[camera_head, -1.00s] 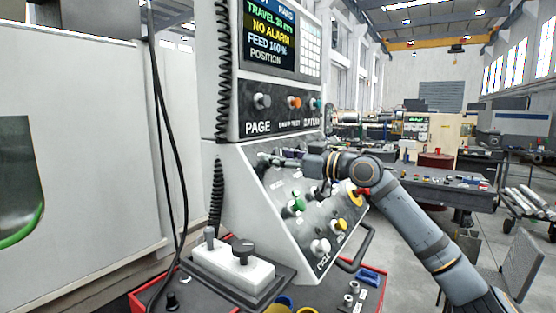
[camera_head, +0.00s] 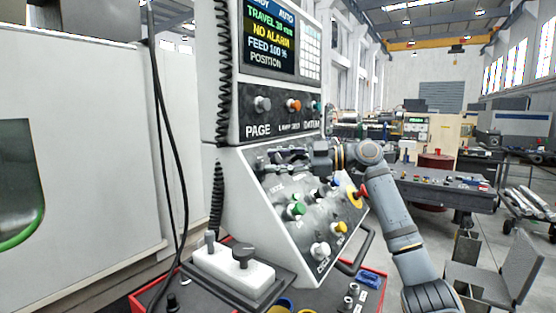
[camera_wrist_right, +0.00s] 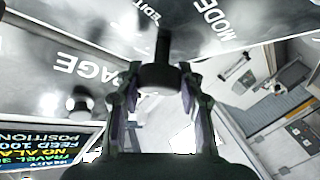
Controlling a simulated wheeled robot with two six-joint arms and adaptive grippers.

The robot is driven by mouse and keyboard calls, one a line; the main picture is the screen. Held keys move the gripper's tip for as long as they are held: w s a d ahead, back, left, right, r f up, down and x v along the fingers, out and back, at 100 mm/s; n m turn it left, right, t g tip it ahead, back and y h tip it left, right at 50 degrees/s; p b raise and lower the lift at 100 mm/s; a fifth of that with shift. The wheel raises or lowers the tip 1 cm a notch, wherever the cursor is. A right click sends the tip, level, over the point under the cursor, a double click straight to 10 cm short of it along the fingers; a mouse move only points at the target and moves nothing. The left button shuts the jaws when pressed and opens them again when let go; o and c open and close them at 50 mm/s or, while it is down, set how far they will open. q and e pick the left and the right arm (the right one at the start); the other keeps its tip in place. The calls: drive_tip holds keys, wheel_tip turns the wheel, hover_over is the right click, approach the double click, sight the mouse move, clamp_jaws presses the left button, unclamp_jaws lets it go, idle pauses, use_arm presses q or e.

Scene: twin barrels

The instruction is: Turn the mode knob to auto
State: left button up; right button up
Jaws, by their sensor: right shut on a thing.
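The mode knob (camera_wrist_right: 160,77) is a dark round knob on the sloped grey control panel (camera_head: 284,232), between the "MODE" and "EDIT" lettering in the right wrist view. My right gripper (camera_wrist_right: 158,86) is shut on it, with one finger on each side. In the head view my right gripper (camera_head: 272,160) reaches in from the right to the panel's upper left part and largely hides the knob. The screen (camera_head: 268,38) above reads "AUTO" in its top line, with "NO ALARM" below. My left gripper is not in view.
A green knob (camera_head: 296,209), a yellow knob (camera_head: 341,227) and a white knob (camera_head: 320,250) sit lower on the panel. The page knob (camera_head: 262,104) is just above. A grey handle (camera_head: 358,252) sticks out at the panel's right edge.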

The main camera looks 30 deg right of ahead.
idle(0.4)
drive_tip(key=o, duration=1.2)
drive_tip(key=shift+s+d, duration=0.1)
drive_tip(key=shift+d, duration=0.05)
drive_tip(key=shift+v, duration=5.8)
drive_tip(key=shift+d, duration=0.1)
